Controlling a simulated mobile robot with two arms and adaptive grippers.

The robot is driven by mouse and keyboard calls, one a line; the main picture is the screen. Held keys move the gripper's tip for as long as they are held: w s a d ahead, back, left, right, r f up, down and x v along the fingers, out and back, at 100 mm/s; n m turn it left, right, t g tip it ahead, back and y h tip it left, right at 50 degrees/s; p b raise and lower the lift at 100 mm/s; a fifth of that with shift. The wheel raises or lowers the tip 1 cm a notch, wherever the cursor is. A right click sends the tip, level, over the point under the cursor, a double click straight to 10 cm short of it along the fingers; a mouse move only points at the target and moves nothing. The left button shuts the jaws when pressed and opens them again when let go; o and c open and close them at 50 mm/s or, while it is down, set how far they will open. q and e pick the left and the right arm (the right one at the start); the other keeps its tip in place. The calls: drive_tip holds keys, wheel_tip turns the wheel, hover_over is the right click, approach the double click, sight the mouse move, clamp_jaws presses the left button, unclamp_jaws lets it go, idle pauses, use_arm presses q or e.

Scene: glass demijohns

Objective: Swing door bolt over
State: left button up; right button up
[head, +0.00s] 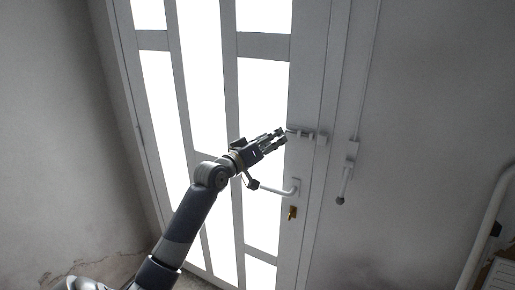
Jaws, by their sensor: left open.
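The door bolt (308,136) is a small metal bolt fixed across the door's right edge, above the handle. The white door (311,100) has bright glass panes and appears closed. My left gripper (283,136) is open, its fingertips close to the left end of the bolt. Whether the fingers touch the bolt or stand around its end cannot be told at this size. My right gripper is not in view.
A door handle (284,191) sits just below my gripper, with a brass key lock (292,212) under it. A vertical rod (366,80) with a knob runs down the wall on the right. A pale curved rail (485,230) stands at the lower right.

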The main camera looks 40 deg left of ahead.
use_arm(q)
drive_tip(key=s, duration=0.7)
drive_tip(key=shift+d, duration=0.1)
idle(0.4)
